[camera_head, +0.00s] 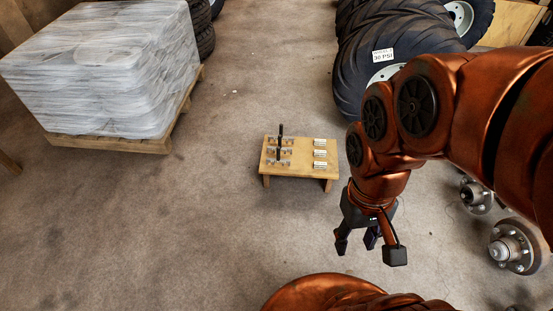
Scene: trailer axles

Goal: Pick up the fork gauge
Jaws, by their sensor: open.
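A dark, slim upright piece (280,142), which looks like the fork gauge, stands at the left part of a low wooden stand (303,155). It is too small for me to make out its fork ends. It rises among small metallic pieces set in rows on the stand's top. My gripper (369,247) hangs at the lower right of the stand, with its dark fingers spread and nothing between them. It is apart from the stand and the dark piece.
Small pale labels (320,153) line the stand's right side. A wrapped pallet load (105,65) stands at the upper left. Large tyres (385,45) lie at the upper right. Metal hubs (515,247) sit at the right edge. The floor left of the stand is clear.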

